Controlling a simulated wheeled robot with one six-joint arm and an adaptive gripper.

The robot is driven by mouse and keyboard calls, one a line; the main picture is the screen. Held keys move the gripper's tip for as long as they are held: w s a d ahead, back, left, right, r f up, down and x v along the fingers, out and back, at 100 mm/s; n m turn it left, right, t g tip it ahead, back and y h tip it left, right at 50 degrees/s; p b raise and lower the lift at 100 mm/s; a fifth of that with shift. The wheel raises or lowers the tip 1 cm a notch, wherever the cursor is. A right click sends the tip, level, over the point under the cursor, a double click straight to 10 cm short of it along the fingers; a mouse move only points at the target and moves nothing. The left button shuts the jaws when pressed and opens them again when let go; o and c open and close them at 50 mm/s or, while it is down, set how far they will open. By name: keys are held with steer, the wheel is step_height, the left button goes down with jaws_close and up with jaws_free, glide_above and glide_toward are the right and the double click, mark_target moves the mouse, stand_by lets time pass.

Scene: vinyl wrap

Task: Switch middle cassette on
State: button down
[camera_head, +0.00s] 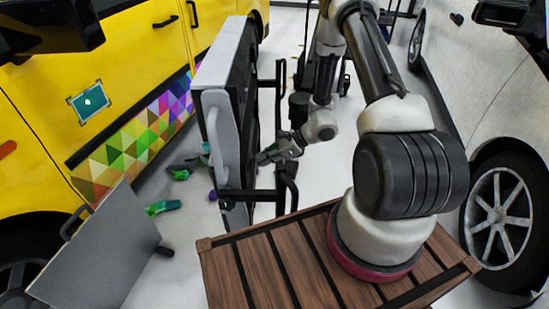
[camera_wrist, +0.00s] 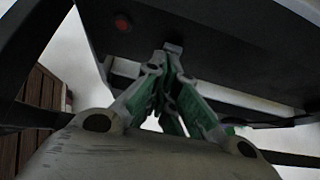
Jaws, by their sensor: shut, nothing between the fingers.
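A tall upright cassette (camera_head: 217,128) with a light grey front and dark back stands in the centre of the head view; I take it as the middle one. My gripper (camera_head: 264,156) is at its dark back, on the right side. In the wrist view the dark cassette back (camera_wrist: 225,50) fills the upper part. My gripper (camera_wrist: 171,55) is shut and empty, its green and grey fingers pointing up at a small grey block at the panel. I cannot tell whether they touch it. A round red spot (camera_wrist: 123,23) shows left of the fingertips. The switch state is not clear.
Another grey panel (camera_head: 98,252) leans at the lower left. A yellow van (camera_head: 40,120) with a colored triangle strip (camera_head: 130,145) stands left, a silver car (camera_head: 490,100) right. Dark frame bars (camera_head: 280,85) stand beside my gripper. Green and purple tools lie near the van.

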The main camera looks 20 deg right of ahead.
steer(key=shift+a, duration=0.2)
steer(key=shift+w+a+r+h, duration=0.1)
steer(key=shift+a+r+h, duration=0.15)
steer(key=shift+r+h, duration=0.25)
steer(key=shift+w+a+r+h, duration=0.1)
steer(key=shift+a+r+h, duration=0.2)
steer(key=shift+r, duration=0.35)
steer(key=shift+d, duration=0.2)
steer(key=v, duration=1.3)
steer(key=shift+w+d+f, duration=0.1)
steer(key=shift+d, duration=0.05)
